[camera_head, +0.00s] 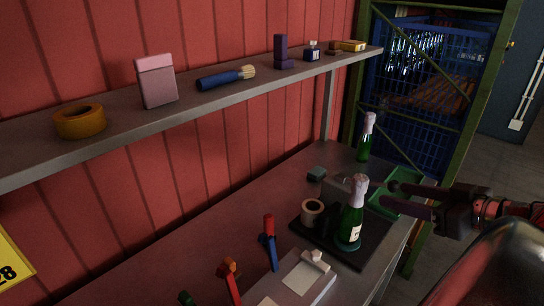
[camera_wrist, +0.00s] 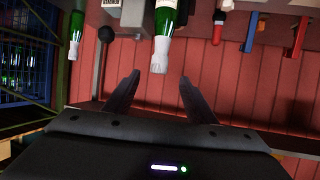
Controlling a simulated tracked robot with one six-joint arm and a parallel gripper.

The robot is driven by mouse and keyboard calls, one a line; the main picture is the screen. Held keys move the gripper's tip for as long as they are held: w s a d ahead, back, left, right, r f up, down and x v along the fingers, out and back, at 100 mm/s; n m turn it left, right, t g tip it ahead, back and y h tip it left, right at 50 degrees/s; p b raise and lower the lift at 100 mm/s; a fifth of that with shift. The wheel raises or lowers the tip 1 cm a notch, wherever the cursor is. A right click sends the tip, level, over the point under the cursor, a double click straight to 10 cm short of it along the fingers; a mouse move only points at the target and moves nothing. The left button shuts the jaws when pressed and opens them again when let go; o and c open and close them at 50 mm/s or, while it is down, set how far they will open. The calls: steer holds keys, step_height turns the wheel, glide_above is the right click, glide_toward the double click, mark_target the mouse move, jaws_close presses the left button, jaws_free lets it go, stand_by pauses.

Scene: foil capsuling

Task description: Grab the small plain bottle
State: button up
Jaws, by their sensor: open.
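A green bottle without a visible label (camera_head: 364,147), with a pale foil top, stands upright at the far end of the bench. In the wrist view, which is inverted, it is at the upper left (camera_wrist: 76,28). A second green bottle (camera_head: 350,226) has a white label and a pale foil top. It stands on a round base on the black tray and is near the centre of the wrist view (camera_wrist: 165,18). My gripper (camera_head: 389,193) is open and empty, right of the labelled bottle's neck; its fingers (camera_wrist: 159,76) appear apart in the wrist view.
The black tray (camera_head: 371,254) also holds a tape roll (camera_head: 312,211) and a dark object. A green bin (camera_head: 411,182) is close to my gripper. Clamps and tools lie at the front of the bench. A shelf (camera_head: 215,100) with several items overhangs it.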

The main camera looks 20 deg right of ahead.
mark_target(366, 186)
steer(key=shift+x, duration=3.65)
steer(key=shift+f, duration=0.1)
steer(key=shift+x, duration=2.55)
steer(key=shift+c, duration=0.5)
jaws_close()
